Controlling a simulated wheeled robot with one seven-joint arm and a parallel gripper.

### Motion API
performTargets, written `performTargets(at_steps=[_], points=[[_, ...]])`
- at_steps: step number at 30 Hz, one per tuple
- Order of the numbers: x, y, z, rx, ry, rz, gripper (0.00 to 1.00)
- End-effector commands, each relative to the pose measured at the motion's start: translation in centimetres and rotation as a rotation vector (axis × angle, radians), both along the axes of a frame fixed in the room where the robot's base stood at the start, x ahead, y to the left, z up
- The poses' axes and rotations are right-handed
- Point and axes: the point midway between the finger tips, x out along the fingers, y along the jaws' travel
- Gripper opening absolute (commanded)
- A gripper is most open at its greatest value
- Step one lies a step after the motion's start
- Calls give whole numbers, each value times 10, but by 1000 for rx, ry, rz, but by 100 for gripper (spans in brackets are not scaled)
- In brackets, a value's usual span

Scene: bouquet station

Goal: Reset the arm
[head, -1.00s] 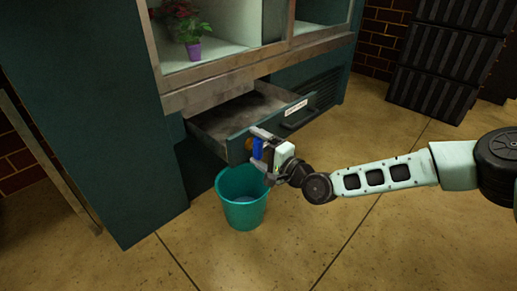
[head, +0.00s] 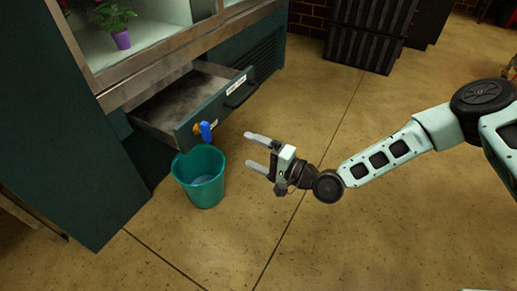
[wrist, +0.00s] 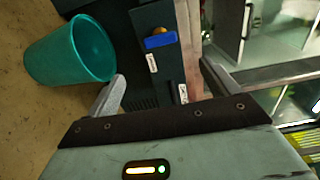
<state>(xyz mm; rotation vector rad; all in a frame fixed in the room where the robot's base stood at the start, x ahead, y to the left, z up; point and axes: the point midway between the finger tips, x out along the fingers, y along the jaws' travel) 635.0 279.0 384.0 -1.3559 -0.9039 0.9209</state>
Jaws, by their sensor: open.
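My gripper (head: 254,153) is open and empty in the head view, with its two fingers pointing left. It is in the air to the right of the teal bucket (head: 200,178) and clear of the open drawer. In the wrist view, the gripper fingers (wrist: 165,85) are spread wide with nothing between them.
The cabinet's drawer (head: 212,108) stands open, with a blue object (head: 206,131) at its front. The bucket (wrist: 70,52) stands below it. A potted plant (head: 121,38) is on the shelf. Black crates (head: 365,40) stand at the back. Floor to the right is open.

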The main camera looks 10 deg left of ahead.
Motion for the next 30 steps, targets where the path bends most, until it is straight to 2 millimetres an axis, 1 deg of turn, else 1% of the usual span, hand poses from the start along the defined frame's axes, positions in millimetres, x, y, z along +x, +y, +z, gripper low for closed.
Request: performTargets(at_steps=[3,6,22,26,30], points=[[-4,-8,1,0,1,1,87],[-5,-11,0,0,1,1,87],[-6,-10,1,-12,-5,8,87],[-15,-6,7,-120,-41,73,87],[-33,-6,16,-354,-118,197,87]])
